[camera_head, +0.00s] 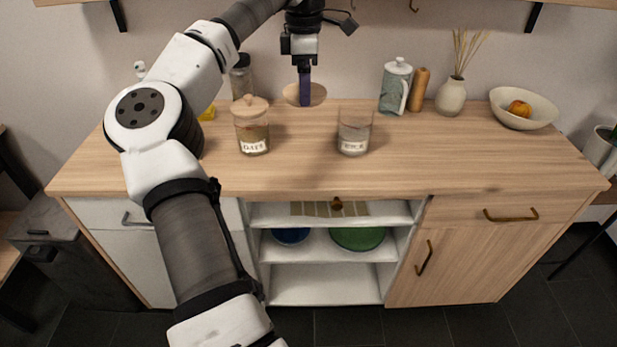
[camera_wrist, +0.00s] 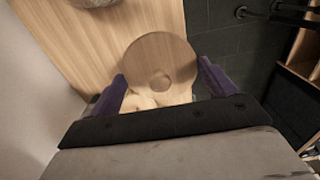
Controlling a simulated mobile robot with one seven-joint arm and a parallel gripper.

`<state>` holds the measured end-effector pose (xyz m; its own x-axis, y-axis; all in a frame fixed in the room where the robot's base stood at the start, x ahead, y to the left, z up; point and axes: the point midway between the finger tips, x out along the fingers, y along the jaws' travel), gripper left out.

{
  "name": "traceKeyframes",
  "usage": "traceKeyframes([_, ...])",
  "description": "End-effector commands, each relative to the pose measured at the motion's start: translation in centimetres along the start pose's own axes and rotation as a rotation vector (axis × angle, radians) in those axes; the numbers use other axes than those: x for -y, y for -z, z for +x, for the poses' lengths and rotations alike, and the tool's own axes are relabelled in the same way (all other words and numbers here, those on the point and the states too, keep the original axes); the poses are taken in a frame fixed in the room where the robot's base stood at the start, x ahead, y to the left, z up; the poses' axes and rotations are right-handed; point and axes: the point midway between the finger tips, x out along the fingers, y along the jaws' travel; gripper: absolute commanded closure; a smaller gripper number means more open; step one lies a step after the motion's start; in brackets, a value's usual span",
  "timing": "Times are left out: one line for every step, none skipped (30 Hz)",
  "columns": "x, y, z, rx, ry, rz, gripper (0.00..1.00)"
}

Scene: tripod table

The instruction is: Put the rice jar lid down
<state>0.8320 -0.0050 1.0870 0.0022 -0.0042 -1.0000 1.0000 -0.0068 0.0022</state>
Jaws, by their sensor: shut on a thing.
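The rice jar lid (camera_head: 291,94) is a round light-wood disc above the back of the counter, left of the rice jar. In the wrist view the lid (camera_wrist: 150,50) shows its round knob, between two purple fingers. My gripper (camera_head: 305,103) points down and is shut on the lid; it also shows in the wrist view (camera_wrist: 162,84). I cannot tell whether the lid touches the counter. The rice jar (camera_head: 354,134) is glass, labelled and uncovered, standing upright to the front right of my gripper.
A lidded glass jar (camera_head: 252,134) stands to the left, and a darker jar (camera_head: 241,78) behind it. The front middle of the wooden counter (camera_head: 310,174) is clear.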

Motion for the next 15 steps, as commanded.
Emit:
traceKeyframes([-0.1,0.2,0.1,-0.001,0.001,-0.003,0.40])
traceKeyframes([-0.1,0.3,0.2,-0.001,0.001,-0.004,0.40])
traceKeyframes([-0.2,0.4,0.5,-0.002,0.001,-0.006,0.40])
traceKeyframes([-0.2,0.5,0.7,-0.002,0.002,-0.006,0.40])
traceKeyframes([-0.2,0.5,1.1,-0.003,0.003,-0.006,0.40])
traceKeyframes([-0.2,0.5,1.7,-0.003,0.004,-0.005,0.40])
traceKeyframes([-0.2,0.6,2.3,-0.003,0.005,-0.005,0.40])
traceKeyframes([-0.2,0.6,3.0,-0.003,0.005,-0.006,0.40])
traceKeyframes([-0.2,0.6,4.0,-0.003,0.006,-0.006,0.40])
traceKeyframes([-0.2,0.6,4.8,-0.002,0.006,-0.005,0.40])
traceKeyframes([-0.1,0.5,5.6,-0.001,0.006,-0.004,0.40])
traceKeyframes([-0.1,0.5,6.7,-0.002,0.006,-0.004,0.40])
traceKeyframes([-0.1,0.6,7.5,-0.002,0.005,-0.006,0.40])
traceKeyframes([-0.1,0.6,8.3,-0.001,0.007,-0.006,0.40])
traceKeyframes([-0.1,0.5,9.3,-0.001,0.005,-0.005,0.40])
